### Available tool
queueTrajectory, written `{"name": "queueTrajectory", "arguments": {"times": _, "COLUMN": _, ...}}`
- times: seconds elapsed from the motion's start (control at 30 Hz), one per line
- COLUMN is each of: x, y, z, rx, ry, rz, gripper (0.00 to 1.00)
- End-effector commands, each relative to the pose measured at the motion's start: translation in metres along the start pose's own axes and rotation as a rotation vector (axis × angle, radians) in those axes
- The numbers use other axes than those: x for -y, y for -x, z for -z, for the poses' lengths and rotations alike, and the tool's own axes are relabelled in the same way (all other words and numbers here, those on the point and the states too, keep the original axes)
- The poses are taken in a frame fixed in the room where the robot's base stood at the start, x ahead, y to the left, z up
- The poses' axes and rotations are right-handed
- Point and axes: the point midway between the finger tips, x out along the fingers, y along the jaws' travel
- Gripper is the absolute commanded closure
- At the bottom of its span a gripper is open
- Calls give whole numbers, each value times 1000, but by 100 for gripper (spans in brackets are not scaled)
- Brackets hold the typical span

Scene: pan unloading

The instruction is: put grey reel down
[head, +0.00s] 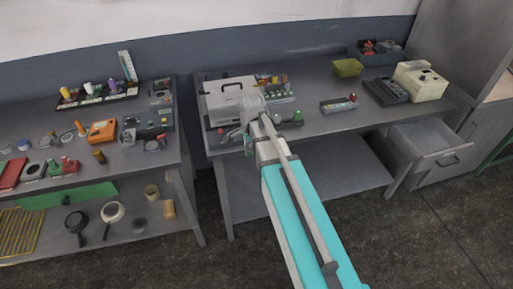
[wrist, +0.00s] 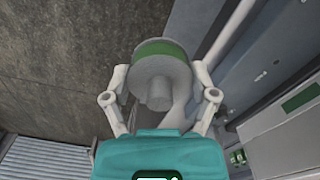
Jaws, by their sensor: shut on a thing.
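A grey reel (wrist: 158,82) with a green band sits between the two fingers of my gripper (wrist: 160,74) in the wrist view. The fingers are closed against its left and right sides. A round hub sticks out from its near face. In the head view my gripper (head: 252,107) is at the front left part of the right-hand table (head: 325,125), in front of a grey case. There the reel is hard to tell apart from the gripper. I cannot tell whether it touches anything below.
The grey case (head: 231,96) with a handle stands close by my gripper. Small green-topped items (head: 298,116) stand just right.

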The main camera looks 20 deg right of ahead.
Motion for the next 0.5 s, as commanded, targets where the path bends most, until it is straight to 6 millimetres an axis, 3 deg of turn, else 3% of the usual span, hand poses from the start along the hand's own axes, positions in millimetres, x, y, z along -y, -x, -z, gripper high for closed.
{"name": "queueTrajectory", "arguments": {"times": 0.03, "x": 2, "y": -13, "z": -2, "rx": 0, "ry": -9, "rz": -1, "gripper": 73}}
{"name": "queueTrajectory", "arguments": {"times": 0.13, "x": 4, "y": -20, "z": -4, "rx": 0, "ry": -27, "rz": -1, "gripper": 73}}
{"name": "queueTrajectory", "arguments": {"times": 0.5, "x": 5, "y": -24, "z": -6, "rx": 0, "ry": -47, "rz": -1, "gripper": 73}}
